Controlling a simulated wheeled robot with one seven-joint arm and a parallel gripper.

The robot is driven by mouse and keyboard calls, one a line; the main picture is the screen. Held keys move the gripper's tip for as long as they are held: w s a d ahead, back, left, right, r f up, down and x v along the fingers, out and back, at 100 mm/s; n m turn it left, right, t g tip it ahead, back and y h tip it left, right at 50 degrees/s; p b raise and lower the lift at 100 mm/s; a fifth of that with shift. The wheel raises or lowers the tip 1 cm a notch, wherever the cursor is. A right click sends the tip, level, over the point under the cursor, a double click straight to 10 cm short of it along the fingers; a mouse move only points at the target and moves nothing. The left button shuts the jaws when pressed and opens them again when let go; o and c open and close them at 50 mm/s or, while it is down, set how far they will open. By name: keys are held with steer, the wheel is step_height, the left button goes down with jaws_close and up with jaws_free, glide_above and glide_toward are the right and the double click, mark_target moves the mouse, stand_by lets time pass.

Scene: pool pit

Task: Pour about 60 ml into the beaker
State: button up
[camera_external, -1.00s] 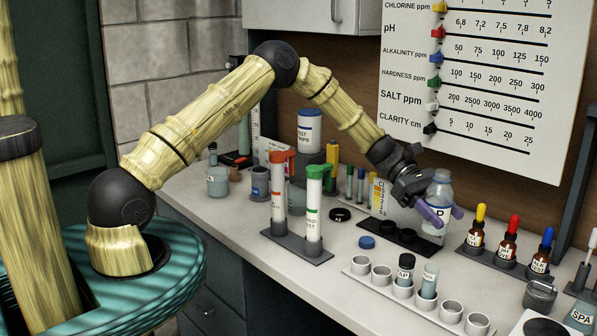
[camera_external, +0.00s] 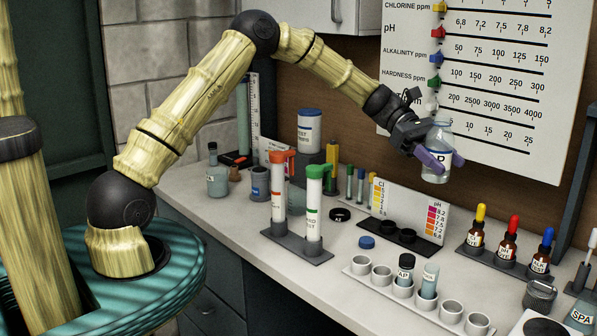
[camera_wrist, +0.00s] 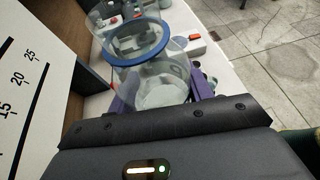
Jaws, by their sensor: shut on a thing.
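My gripper (camera_external: 443,161) is shut on a clear bottle (camera_external: 437,139) with a label reading "P", held upright well above the bench at the right. In the wrist view the bottle (camera_wrist: 160,88) is between the purple fingers, with a blue ring around its neck and its mouth open. A loose blue cap (camera_external: 366,242) lies on the bench. A greyish see-through vessel (camera_external: 297,198) stands partly hidden behind the orange- and green-topped tubes; it may be the beaker, but I cannot tell for sure. The liquid level in the bottle is unclear.
The two capped tubes (camera_external: 314,205) stand in a grey base. A colour chart (camera_external: 408,210) stands behind a black holder, below my gripper. Dropper bottles (camera_external: 508,240) stand at the right, and a white cup rack (camera_external: 402,291) in front. The wall chart (camera_external: 490,90) is close behind the bottle.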

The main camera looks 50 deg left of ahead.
steer(key=a+n+t+b, duration=0.3)
steer(key=a+n+t, duration=0.15)
steer(key=a, duration=1.95)
steer(key=s+a+n+t+y+b, duration=0.1)
steer(key=s+a+t, duration=0.15)
steer(key=a, duration=0.45)
steer(key=s+a+n+t+b, duration=0.1)
steer(key=s+a+n, duration=0.1)
steer(key=s+a, duration=0.35)
steer(key=s+a+n+t+y+b, duration=0.1)
steer(key=s+a+t+b, duration=0.1)
steer(key=a, duration=0.7)
steer(key=f, duration=1.8)
steer(key=shift+w+d+p, duration=0.3)
steer(key=shift+d+r+g+y+p, duration=0.15)
steer(key=shift+g+y+p, duration=0.15)
steer(key=shift+g+p, duration=0.15)
